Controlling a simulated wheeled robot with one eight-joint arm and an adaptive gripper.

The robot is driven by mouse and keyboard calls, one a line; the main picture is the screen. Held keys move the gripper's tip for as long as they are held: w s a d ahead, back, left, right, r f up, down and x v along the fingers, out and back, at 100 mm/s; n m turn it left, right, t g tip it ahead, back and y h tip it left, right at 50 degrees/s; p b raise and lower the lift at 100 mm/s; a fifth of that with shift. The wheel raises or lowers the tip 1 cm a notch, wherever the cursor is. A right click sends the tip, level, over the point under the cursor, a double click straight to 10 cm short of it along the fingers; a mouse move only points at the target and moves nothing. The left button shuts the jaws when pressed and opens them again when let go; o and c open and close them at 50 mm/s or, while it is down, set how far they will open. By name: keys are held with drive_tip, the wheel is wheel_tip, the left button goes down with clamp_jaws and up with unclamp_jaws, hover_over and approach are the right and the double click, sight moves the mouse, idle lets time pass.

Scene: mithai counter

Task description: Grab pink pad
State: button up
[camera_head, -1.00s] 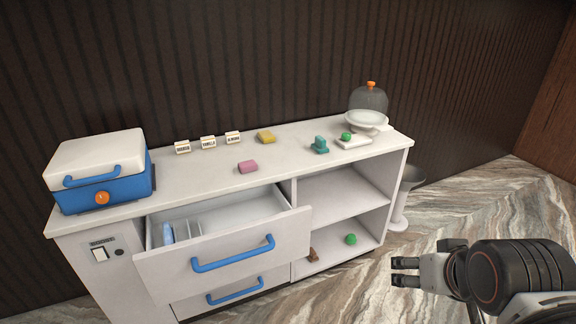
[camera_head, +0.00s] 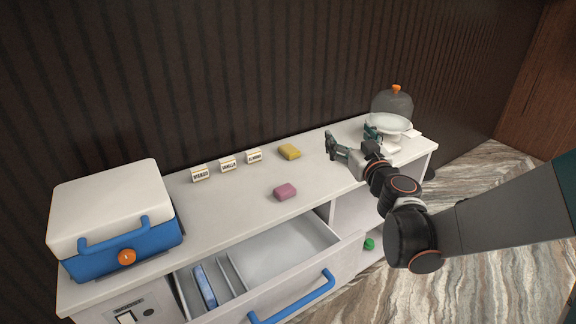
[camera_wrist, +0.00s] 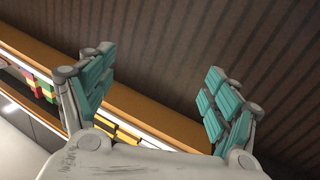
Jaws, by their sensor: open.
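The pink pad (camera_head: 285,191) is a small rounded block lying flat on the white counter (camera_head: 237,206), near its front edge, behind the open drawer. My gripper (camera_head: 350,139) is open and empty over the right part of the counter, to the right of the pink pad and apart from it. The wrist view shows its two teal-padded fingers (camera_wrist: 160,88) spread wide with nothing between them. The pink pad does not show in the wrist view.
A yellow pad (camera_head: 289,151) and small label blocks (camera_head: 227,165) stand behind the pink pad. A blue-and-white box (camera_head: 115,220) is at left, a domed stand (camera_head: 390,123) at right. The drawer (camera_head: 282,252) juts out in front. My arm hides the teal object.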

drive_tip(key=w+a+f+n+g+y+p, duration=0.1)
drive_tip(key=a+f+n+g+y, duration=0.4)
drive_tip(key=f, duration=0.7)
drive_tip(key=m+g+h, duration=0.1)
drive_tip(key=g, duration=0.1)
approach(287, 191)
drive_tip(key=b+x, duration=0.1)
drive_tip(key=x, duration=0.2)
drive_tip(key=shift+d+f, duration=0.1)
drive_tip(key=shift+d, duration=0.1)
drive_tip(key=shift+b+x, duration=1.35)
drive_tip(key=shift+x, duration=1.7)
drive_tip(key=shift+a, duration=0.1)
drive_tip(key=c, duration=1)
